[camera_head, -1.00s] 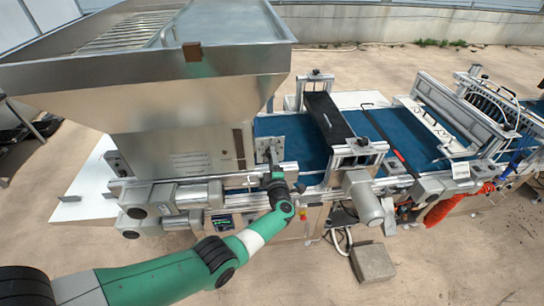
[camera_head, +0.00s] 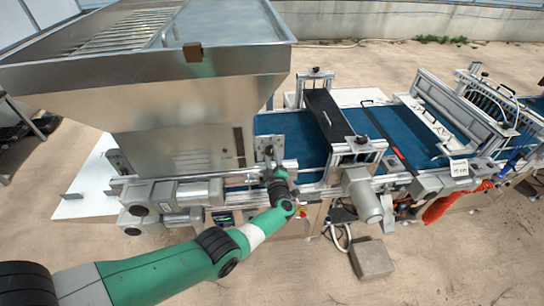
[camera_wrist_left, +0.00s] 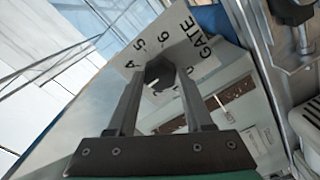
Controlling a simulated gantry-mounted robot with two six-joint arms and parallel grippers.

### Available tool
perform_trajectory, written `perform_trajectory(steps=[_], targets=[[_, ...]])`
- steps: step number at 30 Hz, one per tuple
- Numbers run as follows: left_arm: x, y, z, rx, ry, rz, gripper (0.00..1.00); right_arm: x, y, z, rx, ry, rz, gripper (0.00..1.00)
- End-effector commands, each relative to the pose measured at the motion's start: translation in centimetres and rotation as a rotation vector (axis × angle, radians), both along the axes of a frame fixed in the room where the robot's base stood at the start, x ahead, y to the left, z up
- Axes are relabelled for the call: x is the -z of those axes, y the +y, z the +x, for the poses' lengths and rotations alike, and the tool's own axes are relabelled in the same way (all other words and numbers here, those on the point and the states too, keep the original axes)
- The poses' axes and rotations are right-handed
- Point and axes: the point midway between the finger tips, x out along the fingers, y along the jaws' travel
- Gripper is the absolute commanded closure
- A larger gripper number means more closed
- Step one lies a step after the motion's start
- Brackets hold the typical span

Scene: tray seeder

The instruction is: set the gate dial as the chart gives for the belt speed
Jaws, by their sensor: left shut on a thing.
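The gate dial plate (camera_wrist_left: 196,38) shows in the left wrist view as a pale plate with the word GATE, a 5, a 6 and other marks, partly hidden by my fingers. My left gripper (camera_wrist_left: 160,78) is shut on the dial's dark knob (camera_wrist_left: 160,72), one finger on each side. In the head view my left gripper (camera_head: 271,160) is at the small plate on the machine's front, below the hopper. The dial's pointer and exact setting cannot be read. A small white card (camera_head: 459,168) with dark marks stands at the right, too small to read. My right gripper is not in view.
The large metal hopper (camera_head: 140,60) rises above and left of the dial. The blue belt (camera_head: 300,131) runs to the right under metal frames. A grey motor (camera_head: 362,195) juts out right of my arm. A concrete block (camera_head: 371,258) lies on the floor in front.

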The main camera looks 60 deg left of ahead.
Motion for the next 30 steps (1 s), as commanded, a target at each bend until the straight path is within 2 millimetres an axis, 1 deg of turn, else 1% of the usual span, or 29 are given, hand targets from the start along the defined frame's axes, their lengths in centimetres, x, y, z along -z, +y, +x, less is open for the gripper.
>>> perform_trajectory(steps=[6, 7, 11, 12, 20, 23, 26, 27, 30], targets=[[-0.1, 0.0, 0.0, -0.001, -0.002, 0.001, 1.00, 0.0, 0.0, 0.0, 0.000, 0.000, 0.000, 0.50], [-0.1, 0.0, 0.0, -0.001, -0.002, 0.001, 0.45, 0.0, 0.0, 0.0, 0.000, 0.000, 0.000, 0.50], [-0.1, 0.0, 0.0, 0.000, -0.001, 0.001, 0.22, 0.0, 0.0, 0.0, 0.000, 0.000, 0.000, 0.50], [-0.1, 0.0, 0.0, 0.000, -0.001, 0.001, 0.19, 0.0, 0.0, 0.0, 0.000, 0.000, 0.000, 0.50], [-0.1, -0.1, 0.0, 0.000, -0.002, -0.001, 0.19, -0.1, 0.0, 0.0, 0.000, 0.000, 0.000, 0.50], [-0.2, -0.7, -0.2, 0.002, -0.001, -0.001, 0.19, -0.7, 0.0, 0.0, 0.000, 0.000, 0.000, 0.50], [-0.5, -2.3, -0.7, 0.003, -0.001, -0.001, 0.19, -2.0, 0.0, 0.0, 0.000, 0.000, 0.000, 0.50], [-0.6, -3.1, -1.0, 0.004, 0.000, -0.001, 0.19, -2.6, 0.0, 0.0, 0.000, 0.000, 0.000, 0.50], [-0.6, -5.4, -1.9, 0.004, 0.000, -0.001, 0.19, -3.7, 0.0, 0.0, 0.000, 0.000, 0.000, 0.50]])
